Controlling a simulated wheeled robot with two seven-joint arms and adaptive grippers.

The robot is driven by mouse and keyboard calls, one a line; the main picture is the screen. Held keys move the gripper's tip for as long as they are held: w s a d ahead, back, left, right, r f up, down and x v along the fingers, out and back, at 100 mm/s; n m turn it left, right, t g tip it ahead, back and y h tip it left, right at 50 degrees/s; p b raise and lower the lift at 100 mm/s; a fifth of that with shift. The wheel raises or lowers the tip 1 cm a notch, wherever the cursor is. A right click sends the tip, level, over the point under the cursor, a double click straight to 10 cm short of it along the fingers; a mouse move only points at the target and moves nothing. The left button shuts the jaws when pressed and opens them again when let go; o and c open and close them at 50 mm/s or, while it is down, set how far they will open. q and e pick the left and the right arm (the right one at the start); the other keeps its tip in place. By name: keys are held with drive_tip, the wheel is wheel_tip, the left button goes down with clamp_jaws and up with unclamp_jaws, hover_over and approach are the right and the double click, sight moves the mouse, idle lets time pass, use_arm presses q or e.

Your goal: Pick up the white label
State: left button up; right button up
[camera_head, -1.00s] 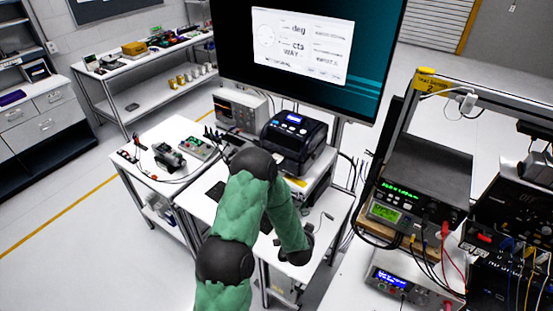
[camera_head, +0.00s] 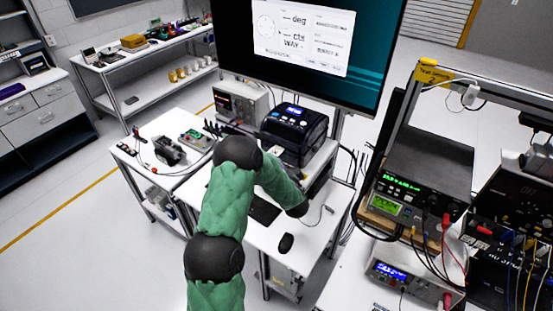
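I cannot make out a white label for certain; the front of the black label printer (camera_head: 295,128) and the white table top below it are partly hidden by my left arm. My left arm, in a green sleeve with black joints, comes up from the bottom and bends down to the right. My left gripper (camera_head: 299,209) is at the arm's far end, over the white table (camera_head: 318,228) in front of the printer. Its fingers are too small and dark to tell whether they are open or shut. My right gripper is not in view.
A black mouse (camera_head: 286,243) and a dark keyboard (camera_head: 263,211) lie on the table near my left gripper. A large monitor (camera_head: 365,75) stands behind the printer. Bench instruments (camera_head: 400,195) with cables crowd the right. A side table (camera_head: 150,170) holds small devices at left.

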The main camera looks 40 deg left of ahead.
sight(275, 152)
use_arm(q)
drive_tip(key=b+x, duration=0.1)
drive_tip(key=x, duration=0.5)
drive_tip(key=shift+b, duration=0.35)
clamp_jaws()
wheel_tip(275, 152, up, 2)
drive_tip(key=shift+r+p, duration=0.25)
drive_tip(key=shift+p, duration=0.6)
drive_tip(key=shift+s+d, duration=0.1)
drive_tip(key=shift+d, duration=0.05)
